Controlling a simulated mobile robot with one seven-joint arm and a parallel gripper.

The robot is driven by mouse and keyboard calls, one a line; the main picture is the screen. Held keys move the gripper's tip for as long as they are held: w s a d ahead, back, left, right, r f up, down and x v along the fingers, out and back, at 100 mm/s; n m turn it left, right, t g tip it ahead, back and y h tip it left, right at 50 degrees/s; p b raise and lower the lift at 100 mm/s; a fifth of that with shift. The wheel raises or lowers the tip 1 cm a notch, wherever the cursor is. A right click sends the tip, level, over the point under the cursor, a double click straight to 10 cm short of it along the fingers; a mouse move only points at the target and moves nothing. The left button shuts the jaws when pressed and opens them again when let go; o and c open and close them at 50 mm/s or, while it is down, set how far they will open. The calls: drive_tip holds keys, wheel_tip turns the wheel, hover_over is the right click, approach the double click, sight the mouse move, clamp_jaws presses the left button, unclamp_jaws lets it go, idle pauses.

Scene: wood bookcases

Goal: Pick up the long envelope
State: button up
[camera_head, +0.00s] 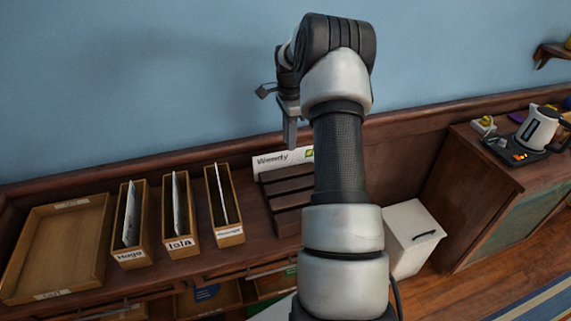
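A long white envelope (278,160) marked "Wendy", with a green mark near its right end, stands upright at the back of a dark slatted wooden rack (287,197). My arm hides its right end. My gripper (289,122) hangs at the end of my raised arm, in front of the blue wall, and appears above the envelope. I see nothing held in the part that shows.
Narrow wooden boxes labelled "Hugo" (131,255), "Isla" (181,243) and a third with a small label (229,233) hold upright papers left of the rack. An empty-looking wooden tray (60,250) lies far left. A white bin (412,235) and a kettle (541,127) are at right.

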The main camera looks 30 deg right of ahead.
sight(286, 153)
drive_tip(key=f, duration=0.4)
drive_tip(key=a+f, duration=0.1)
drive_tip(key=f, duration=0.1)
drive_tip(key=shift+w+f, duration=0.15)
drive_tip(key=shift+w, duration=0.25)
clamp_jaws()
